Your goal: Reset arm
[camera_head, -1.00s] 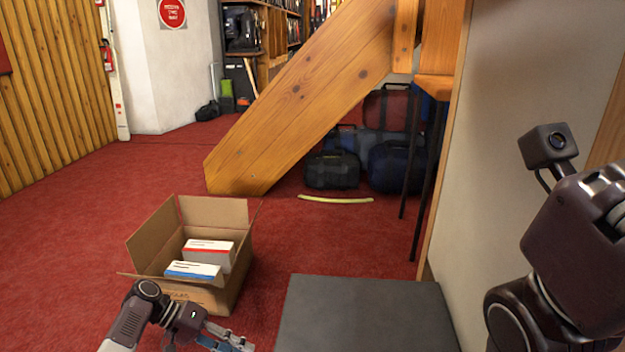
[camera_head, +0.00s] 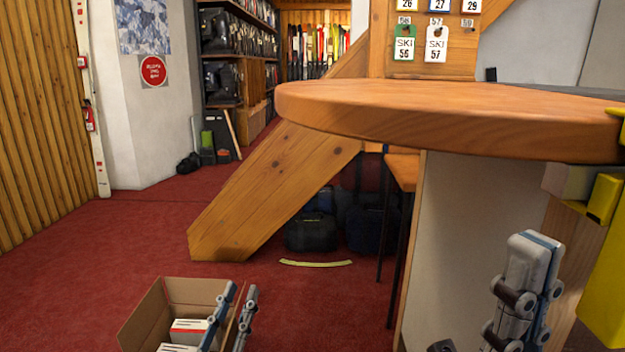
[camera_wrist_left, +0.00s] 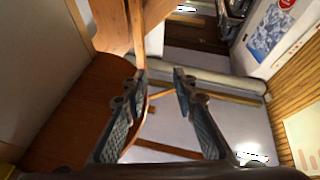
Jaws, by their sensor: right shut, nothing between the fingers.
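My left gripper (camera_head: 241,292) is in the lower part of the head view, fingers pointing up, in front of the open cardboard box (camera_head: 143,318). Its two fingers are apart with nothing between them. The left wrist view also shows the left gripper (camera_wrist_left: 158,76) open and empty, with the wooden counter's underside (camera_wrist_left: 85,108) to its left. My right gripper (camera_head: 535,243) points up at the lower right of the head view, below the round wooden counter (camera_head: 430,125). Its fingers are together and hold nothing.
White packs (camera_head: 190,330) lie in the box, partly hidden by my left gripper. A sloping wooden beam (camera_head: 255,190) and dark bags (camera_head: 312,232) stand behind. Yellow parts (camera_head: 605,290) fill the right edge. The red carpet (camera_head: 80,270) at left is clear.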

